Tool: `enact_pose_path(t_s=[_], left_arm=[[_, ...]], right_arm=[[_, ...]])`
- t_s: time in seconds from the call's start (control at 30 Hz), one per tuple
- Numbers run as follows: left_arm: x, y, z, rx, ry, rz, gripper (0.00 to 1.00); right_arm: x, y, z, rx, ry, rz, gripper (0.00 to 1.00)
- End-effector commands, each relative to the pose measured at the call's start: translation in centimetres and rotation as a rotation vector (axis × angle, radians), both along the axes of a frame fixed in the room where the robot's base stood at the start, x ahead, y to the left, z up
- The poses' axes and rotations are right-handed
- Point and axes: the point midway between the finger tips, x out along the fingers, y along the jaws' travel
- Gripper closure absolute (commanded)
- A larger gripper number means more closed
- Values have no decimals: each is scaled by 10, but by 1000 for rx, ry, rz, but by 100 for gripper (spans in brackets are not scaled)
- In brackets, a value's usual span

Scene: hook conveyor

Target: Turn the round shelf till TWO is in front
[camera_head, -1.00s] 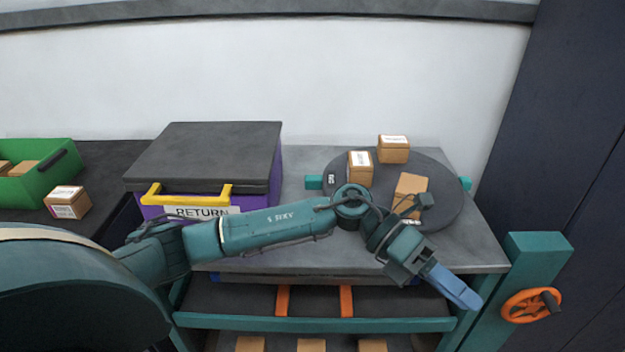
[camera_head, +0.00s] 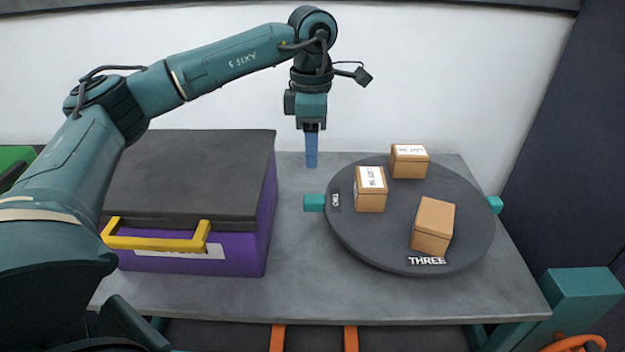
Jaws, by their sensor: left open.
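The round shelf (camera_head: 390,235) is a dark grey disc on the grey table at the right. A label reading THREE (camera_head: 427,261) faces the front edge. A smaller label (camera_head: 335,200) sits at its left edge, too small to read surely. Teal handles stick out at its left (camera_head: 314,202) and right (camera_head: 495,204). Three cardboard boxes stand on it: at the left (camera_head: 370,190), back (camera_head: 409,162) and front right (camera_head: 433,226). My left gripper (camera_head: 311,164) is open, pointing down with blue fingers, behind the left handle and apart from it. My right gripper is not in view.
A purple bin (camera_head: 235,245) with a dark lid and yellow handle stands left of the shelf. A green crate (camera_head: 14,158) is at the far left. An orange wheel (camera_head: 578,344) is at the lower right. Bare table (camera_head: 300,270) lies between bin and shelf.

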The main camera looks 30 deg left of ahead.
Motion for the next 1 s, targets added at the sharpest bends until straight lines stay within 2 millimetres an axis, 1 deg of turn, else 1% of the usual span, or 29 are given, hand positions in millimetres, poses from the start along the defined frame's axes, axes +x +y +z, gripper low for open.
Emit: enact_pose_path(t_s=[0.13, 0.23, 0.37, 0.5, 0.7, 0.83, 1.0], left_arm=[[0, 2, -3, 6, 0, 2, 51], [0, 2, -14, 6, 1, 2, 51], [-1, 2, -37, 6, 4, 2, 51], [-1, 2, -68, 6, 4, 3, 51], [-1, 2, -105, 5, 3, 2, 51], [-1, 1, -121, 3, 1, 3, 51], [-1, 1, -130, 4, -1, 2, 51]], right_arm=[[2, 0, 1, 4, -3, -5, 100], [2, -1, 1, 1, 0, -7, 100], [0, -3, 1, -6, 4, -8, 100], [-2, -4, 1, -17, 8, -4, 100], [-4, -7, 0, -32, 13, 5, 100], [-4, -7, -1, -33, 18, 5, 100], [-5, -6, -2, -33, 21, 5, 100]])
